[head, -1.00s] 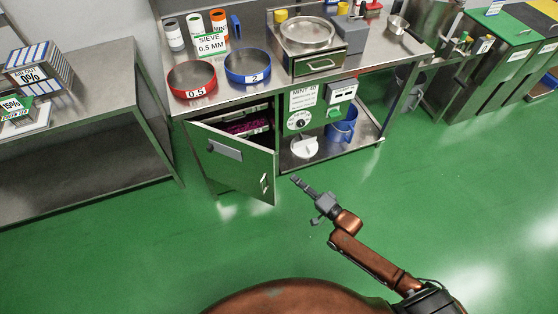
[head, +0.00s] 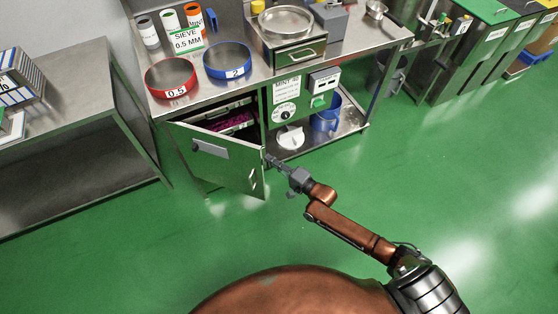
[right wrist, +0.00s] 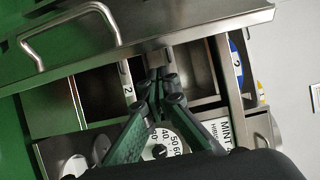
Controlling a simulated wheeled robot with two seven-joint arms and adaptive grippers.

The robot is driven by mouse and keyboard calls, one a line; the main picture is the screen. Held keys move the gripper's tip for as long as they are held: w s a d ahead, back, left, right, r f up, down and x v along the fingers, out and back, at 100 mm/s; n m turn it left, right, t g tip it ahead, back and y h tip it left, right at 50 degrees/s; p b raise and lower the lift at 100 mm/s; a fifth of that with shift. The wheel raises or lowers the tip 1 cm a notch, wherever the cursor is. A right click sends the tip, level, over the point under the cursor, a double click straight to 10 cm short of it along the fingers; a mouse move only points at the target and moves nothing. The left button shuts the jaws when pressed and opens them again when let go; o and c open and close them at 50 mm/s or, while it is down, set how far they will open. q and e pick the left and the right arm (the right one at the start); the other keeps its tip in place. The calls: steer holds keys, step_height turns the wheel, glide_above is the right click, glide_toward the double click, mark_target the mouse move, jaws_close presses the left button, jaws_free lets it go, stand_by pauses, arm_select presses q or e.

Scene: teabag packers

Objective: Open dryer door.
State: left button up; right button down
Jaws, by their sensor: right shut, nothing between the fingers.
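The dryer door (head: 225,168) stands partly open, swung outward from its left side, with a metal plate on its front. Its handle (head: 254,180) is near the free right edge and also shows as a bent bar in the right wrist view (right wrist: 75,32). My right gripper (head: 271,161) is at the door's free edge, shut and empty, not on the handle. In the right wrist view its fingers (right wrist: 158,88) point at the door's edge, with the dryer's inside behind; I cannot tell whether they touch. Trays (head: 232,122) with purple contents show inside. My left gripper is not in view.
The dryer's panel with a dial (head: 286,112) is right of the opening. A blue jug (head: 325,114) stands on the lower shelf. A red sieve (head: 171,90) and a blue sieve (head: 228,74) sit on the counter. The green floor (head: 440,190) in front is clear.

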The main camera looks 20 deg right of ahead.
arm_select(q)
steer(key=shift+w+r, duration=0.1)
arm_select(e)
steer(key=shift+s+a+r, duration=0.25)
steer(key=shift+s+a, duration=0.45)
steer(key=shift+s, duration=0.2)
steer(key=shift+a, duration=0.1)
